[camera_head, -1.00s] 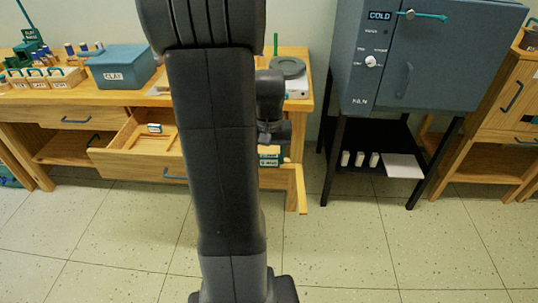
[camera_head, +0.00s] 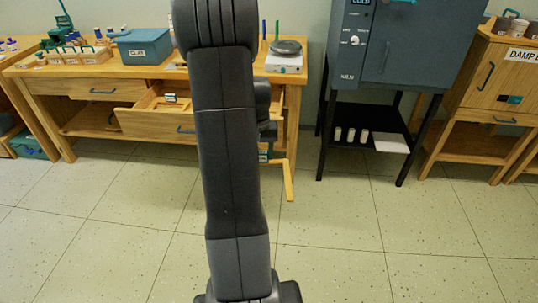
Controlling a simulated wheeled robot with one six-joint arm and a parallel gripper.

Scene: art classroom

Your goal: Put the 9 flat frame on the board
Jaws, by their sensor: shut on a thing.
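My gripper (camera_head: 266,143) shows only in part behind my own dark arm, in front of the workbench. It is shut on a light wooden frame (camera_head: 288,180), which has a small green and white label (camera_head: 264,157) close to the fingers. The label is too small to read. Only the right part of this frame shows, with one bar hanging down at its right end; my arm hides the rest. I cannot pick out the board in this view.
The wooden workbench (camera_head: 85,70) has an open drawer (camera_head: 140,121) with a labelled item (camera_head: 170,98) inside. A blue box (camera_head: 145,46) and a scale (camera_head: 285,62) stand on top. A kiln (camera_head: 400,45) on a black stand is right. The foreground floor is clear.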

